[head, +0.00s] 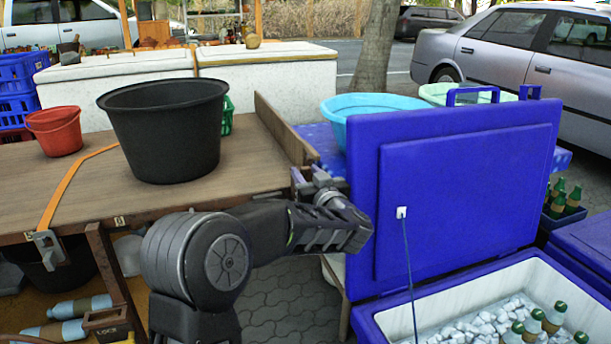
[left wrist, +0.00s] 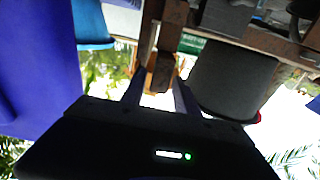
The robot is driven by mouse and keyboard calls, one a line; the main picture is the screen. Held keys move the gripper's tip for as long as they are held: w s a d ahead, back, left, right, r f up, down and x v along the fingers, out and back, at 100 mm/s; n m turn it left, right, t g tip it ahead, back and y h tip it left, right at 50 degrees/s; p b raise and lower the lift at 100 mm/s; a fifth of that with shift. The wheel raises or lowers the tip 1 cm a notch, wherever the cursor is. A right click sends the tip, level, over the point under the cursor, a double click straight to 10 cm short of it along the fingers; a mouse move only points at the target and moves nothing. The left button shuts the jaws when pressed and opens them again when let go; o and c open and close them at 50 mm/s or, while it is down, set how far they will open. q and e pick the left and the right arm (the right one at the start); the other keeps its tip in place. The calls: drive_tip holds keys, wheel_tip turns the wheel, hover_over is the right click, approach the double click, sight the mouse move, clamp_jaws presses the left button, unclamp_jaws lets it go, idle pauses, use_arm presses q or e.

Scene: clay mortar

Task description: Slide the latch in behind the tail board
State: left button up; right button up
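The tail board (head: 285,128) is a brown wooden board standing upright along the right end of the wooden table (head: 245,160). My left gripper (head: 312,180) is at the table's right front corner, by the near end of that board. In the left wrist view, its two fingers (left wrist: 158,88) stand apart on either side of a small wooden block with orange edges (left wrist: 160,76), which may be the latch. I cannot tell whether the fingers touch it. In the head view the gripper hides this block. My right gripper is not in view.
A black tub (head: 165,130) and a red bucket (head: 56,130) stand on the table. An orange strap (head: 75,185) runs to a metal clamp (head: 47,248) on the front edge. A blue cooler's raised lid (head: 455,190) is close to the right of my left gripper.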

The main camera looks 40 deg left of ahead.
use_arm(q)
drive_tip(key=shift+w+a, duration=0.35)
drive_tip(key=shift+a, duration=0.1)
drive_tip(key=shift+c, duration=0.3)
clamp_jaws()
idle(0.9)
